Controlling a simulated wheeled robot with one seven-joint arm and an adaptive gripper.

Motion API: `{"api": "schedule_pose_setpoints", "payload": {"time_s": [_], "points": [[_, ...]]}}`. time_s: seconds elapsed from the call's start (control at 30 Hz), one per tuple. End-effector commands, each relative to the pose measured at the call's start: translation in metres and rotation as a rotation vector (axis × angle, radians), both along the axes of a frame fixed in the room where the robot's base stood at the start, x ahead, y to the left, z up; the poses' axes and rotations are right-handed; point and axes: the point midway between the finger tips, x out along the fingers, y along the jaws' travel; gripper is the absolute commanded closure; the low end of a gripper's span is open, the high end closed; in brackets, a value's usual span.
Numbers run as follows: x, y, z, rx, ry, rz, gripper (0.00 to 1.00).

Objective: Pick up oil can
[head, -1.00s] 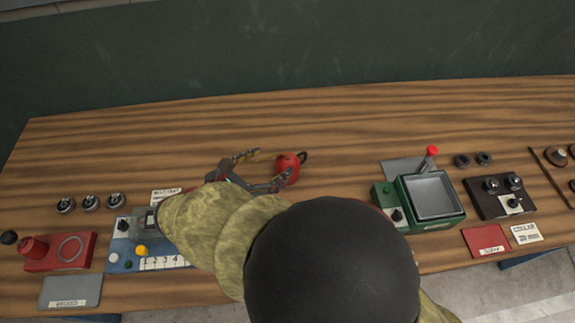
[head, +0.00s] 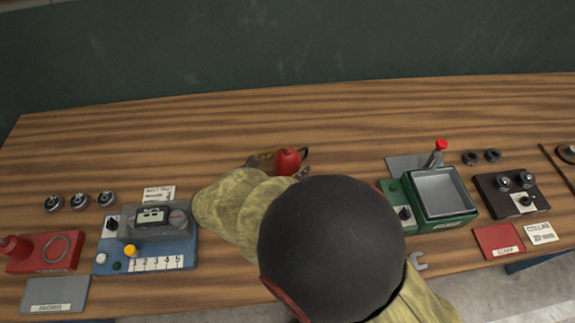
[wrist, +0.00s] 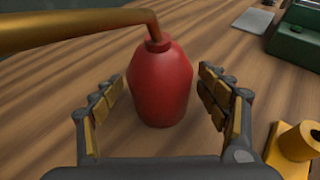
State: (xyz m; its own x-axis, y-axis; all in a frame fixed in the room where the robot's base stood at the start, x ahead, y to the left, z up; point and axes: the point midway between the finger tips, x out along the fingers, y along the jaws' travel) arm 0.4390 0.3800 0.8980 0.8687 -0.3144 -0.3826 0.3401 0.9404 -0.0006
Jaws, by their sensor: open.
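The oil can (head: 287,161) is a red, rounded can standing upright on the wooden bench. In the wrist view the oil can (wrist: 160,90) is in the middle, with a brass-coloured spout running off to the upper left. My gripper (wrist: 163,100) is open, with one finger on each side of the can and a visible gap on both sides. In the head view my gripper (head: 272,165) is mostly hidden behind my own arm, and only a bit of a finger shows beside the can.
A green machine with a grey tray (head: 440,192) stands right of the can. A blue button panel (head: 150,240) and several round fittings (head: 79,201) are at left. A yellow-brown part (wrist: 297,142) lies near the right finger. The bench behind the can (head: 330,115) is clear.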

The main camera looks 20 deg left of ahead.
Motion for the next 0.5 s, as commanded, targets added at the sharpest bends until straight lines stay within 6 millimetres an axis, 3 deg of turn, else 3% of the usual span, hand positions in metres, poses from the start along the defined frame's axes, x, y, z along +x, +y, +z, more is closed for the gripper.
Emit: {"api": "schedule_pose_setpoints", "payload": {"time_s": [0.2, 0.5], "points": [[0.0009, -0.0001, 0.0005, 0.000, 0.000, 0.000, 0.25], [0.0007, -0.0001, 0.0004, 0.000, 0.000, 0.000, 0.42]]}}
